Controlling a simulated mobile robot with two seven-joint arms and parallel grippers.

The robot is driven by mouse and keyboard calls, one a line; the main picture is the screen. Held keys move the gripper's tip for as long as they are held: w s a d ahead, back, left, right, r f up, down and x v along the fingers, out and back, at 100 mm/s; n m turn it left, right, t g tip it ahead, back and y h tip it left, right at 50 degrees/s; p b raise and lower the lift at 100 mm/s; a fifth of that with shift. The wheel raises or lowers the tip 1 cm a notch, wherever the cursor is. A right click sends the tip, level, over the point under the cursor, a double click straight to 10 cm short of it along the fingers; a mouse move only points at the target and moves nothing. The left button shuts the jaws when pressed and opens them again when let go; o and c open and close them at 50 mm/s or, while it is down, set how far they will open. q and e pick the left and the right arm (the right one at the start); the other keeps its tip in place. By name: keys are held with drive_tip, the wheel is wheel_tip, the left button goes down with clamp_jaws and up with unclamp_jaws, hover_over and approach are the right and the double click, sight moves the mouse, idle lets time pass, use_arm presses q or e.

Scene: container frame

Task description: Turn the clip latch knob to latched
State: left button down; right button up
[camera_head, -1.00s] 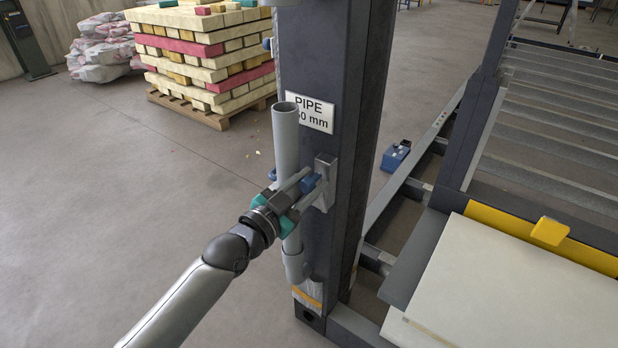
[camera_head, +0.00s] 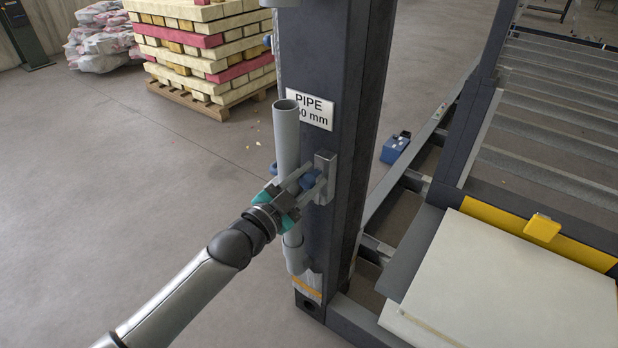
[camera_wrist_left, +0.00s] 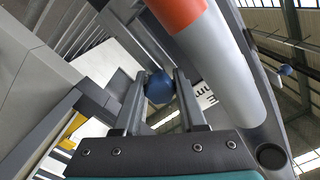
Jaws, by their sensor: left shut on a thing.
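The blue clip latch knob (camera_head: 308,182) sits by a grey metal bracket (camera_head: 326,176) on the dark post, just right of an upright grey pipe (camera_head: 286,135). My left gripper (camera_head: 304,180) reaches in from the lower left across the pipe, its fingers shut on the knob. In the left wrist view the knob (camera_wrist_left: 159,88) shows between the two fingertips (camera_wrist_left: 160,82). The fingers hide part of the knob, and I cannot tell its exact turn angle. My right gripper is not in view.
The dark post (camera_head: 345,90) carries a "PIPE" sign (camera_head: 311,110) above the bracket. The pipe (camera_wrist_left: 225,75) runs close beside the right finger in the wrist view. A pale panel (camera_head: 490,285) and a yellow strip (camera_head: 590,250) lie to the right. Open floor (camera_head: 120,190) is at left.

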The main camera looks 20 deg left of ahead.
use_arm(q)
drive_tip(key=c, duration=0.8)
unclamp_jaws()
drive_tip(key=shift+o, duration=0.2)
drive_tip(key=shift+s, duration=0.1)
drive_tip(key=shift+s+a, duration=0.15)
drive_tip(key=shift+s, duration=0.05)
drive_tip(key=p+v, duration=0.4)
drive_tip(key=v, duration=1)
drive_tip(key=shift+s, duration=0.25)
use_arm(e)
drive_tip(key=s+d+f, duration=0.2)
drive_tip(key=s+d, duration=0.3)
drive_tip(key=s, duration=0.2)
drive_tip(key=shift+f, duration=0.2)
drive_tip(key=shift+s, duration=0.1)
